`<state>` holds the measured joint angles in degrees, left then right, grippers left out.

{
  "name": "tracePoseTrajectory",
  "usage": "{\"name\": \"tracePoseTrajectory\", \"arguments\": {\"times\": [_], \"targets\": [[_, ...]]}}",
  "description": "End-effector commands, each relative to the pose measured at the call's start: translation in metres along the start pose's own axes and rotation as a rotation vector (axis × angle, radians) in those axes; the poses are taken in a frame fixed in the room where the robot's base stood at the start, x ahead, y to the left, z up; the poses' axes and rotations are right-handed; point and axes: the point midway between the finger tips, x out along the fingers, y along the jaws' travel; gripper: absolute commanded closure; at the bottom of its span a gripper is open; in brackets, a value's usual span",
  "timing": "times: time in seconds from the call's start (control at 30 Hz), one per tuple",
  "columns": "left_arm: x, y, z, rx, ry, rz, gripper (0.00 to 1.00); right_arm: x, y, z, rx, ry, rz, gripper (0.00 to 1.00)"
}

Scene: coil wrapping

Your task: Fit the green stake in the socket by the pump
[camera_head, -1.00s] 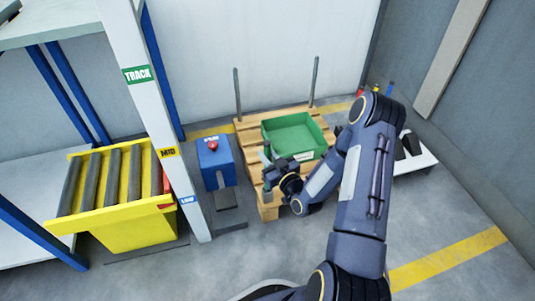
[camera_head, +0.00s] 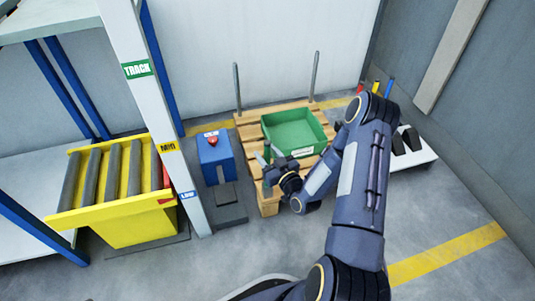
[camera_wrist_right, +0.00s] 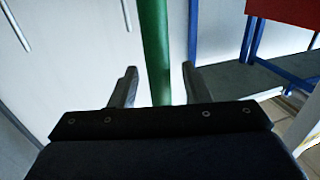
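The green stake (camera_wrist_right: 155,50) runs up and down in the right wrist view, between the fingers of my right gripper (camera_wrist_right: 160,85). A gap shows between the stake and the right-hand finger, so the gripper is open around it. The stake's lower end is hidden behind the gripper. In the head view my right gripper (camera_head: 268,156) is above the front left corner of the wooden pallet (camera_head: 268,204), beside the blue pump box (camera_head: 216,163). My left gripper is not in view.
A green bin (camera_head: 292,135) sits on the pallet, with two grey stakes (camera_head: 237,90) upright at its back. A white post (camera_head: 165,120) and a yellow roller stand (camera_head: 130,222) are on the left. A white rack (camera_head: 415,162) stands at the right.

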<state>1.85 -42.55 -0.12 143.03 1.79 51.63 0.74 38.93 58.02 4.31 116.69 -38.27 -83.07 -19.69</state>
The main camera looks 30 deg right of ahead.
Motion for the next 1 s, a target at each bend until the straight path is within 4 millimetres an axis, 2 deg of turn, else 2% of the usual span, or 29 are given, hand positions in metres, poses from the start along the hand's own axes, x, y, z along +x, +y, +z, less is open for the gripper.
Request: {"name": "tracePoseTrajectory", "arguments": {"times": [0.33, 0.7, 0.83, 1.0], "targets": [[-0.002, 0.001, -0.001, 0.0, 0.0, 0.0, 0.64, -0.005, 0.0, 0.0, 0.0, -0.004, 0.001, 0.56], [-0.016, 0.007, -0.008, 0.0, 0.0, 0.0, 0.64, -0.064, 0.0, 0.0, 0.002, -0.005, 0.001, 0.56], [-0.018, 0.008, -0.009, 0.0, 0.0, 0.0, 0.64, -0.075, 0.0, 0.0, 0.0, -0.003, 0.0, 0.56], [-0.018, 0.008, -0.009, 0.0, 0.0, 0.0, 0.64, -0.079, 0.0, 0.0, 0.0, -0.001, 0.0, 0.56]]}}
